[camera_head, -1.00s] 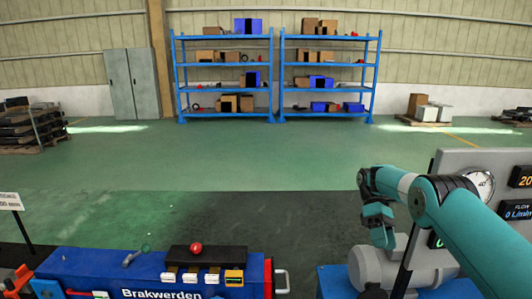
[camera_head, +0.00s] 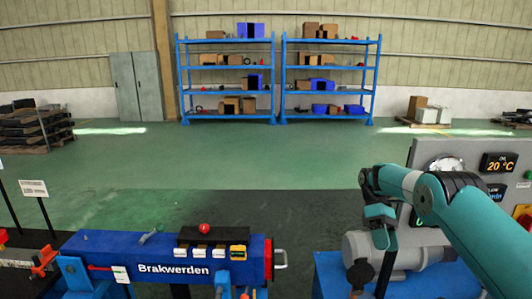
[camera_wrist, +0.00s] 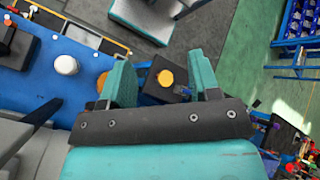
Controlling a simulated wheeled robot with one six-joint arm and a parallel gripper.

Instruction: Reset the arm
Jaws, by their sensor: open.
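My gripper (camera_head: 380,238) is at the end of my teal arm, at the right in the head view. The arm is bent, with the gripper pointing down in front of the grey panel. In the wrist view my gripper (camera_wrist: 165,85) shows two teal fingers set apart with nothing held between them. A black block with a round orange top (camera_wrist: 166,78) shows beyond the gap between the fingers; how far below it lies I cannot tell.
A blue Brakwerden unit (camera_head: 150,262) with a red knob (camera_head: 204,228) stands at front left. A grey gauge panel (camera_head: 425,152) and a grey motor-like cylinder (camera_head: 400,250) stand near my arm. Blue shelves (camera_head: 228,66) are far back. The green floor between is clear.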

